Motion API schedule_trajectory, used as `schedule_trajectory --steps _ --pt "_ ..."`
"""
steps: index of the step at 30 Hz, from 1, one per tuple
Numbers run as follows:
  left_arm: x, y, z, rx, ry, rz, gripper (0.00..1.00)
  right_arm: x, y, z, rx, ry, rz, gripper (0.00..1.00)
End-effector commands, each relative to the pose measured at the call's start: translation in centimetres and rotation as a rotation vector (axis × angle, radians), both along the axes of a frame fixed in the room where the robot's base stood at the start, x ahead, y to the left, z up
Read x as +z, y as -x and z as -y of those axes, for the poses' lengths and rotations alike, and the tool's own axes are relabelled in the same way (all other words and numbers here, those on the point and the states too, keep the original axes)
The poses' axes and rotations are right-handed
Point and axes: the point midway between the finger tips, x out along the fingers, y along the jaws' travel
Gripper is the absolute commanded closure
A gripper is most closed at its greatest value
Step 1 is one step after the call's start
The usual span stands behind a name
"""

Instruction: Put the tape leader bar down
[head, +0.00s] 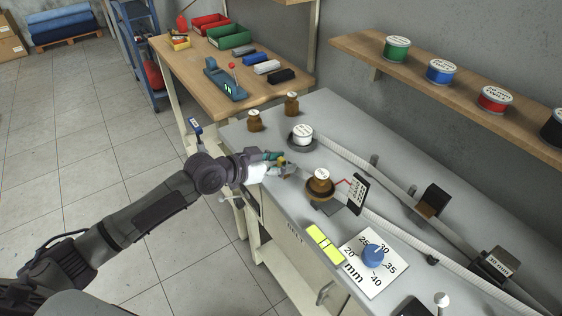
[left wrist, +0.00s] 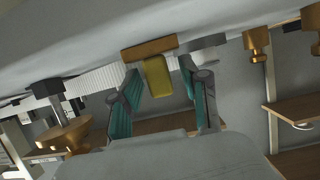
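The tape leader bar, a brown bar (left wrist: 150,48) with a yellow tab (left wrist: 157,76), shows in the left wrist view between my left gripper's teal fingers (left wrist: 162,80). Gaps show on both sides of the tab, so the gripper looks open around it. In the head view my left gripper (head: 282,163) is low over the near edge of the grey bench, and a small yellow piece (head: 281,160) shows at its fingers. The fingers partly hide the bar there, and I cannot tell whether it touches the bench. My right gripper is not in view.
A brown spool (head: 320,184) stands just right of the gripper, and a white-topped spool (head: 302,134) behind it. White ribbed tracks (head: 375,170) run to the right.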

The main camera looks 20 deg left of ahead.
Motion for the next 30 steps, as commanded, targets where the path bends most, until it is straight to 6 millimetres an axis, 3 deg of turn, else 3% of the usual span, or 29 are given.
schedule_trajectory --steps 11,24,30 --pt "0.4 0.5 -0.6 0.001 -0.003 0.000 0.54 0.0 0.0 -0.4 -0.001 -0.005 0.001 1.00" --pt "3.7 7.1 -5.6 -0.001 -0.008 -0.002 0.54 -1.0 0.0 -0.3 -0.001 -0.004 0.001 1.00" --pt "4.5 8.5 -6.7 0.001 -0.002 -0.002 0.54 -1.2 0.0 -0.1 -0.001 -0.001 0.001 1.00"
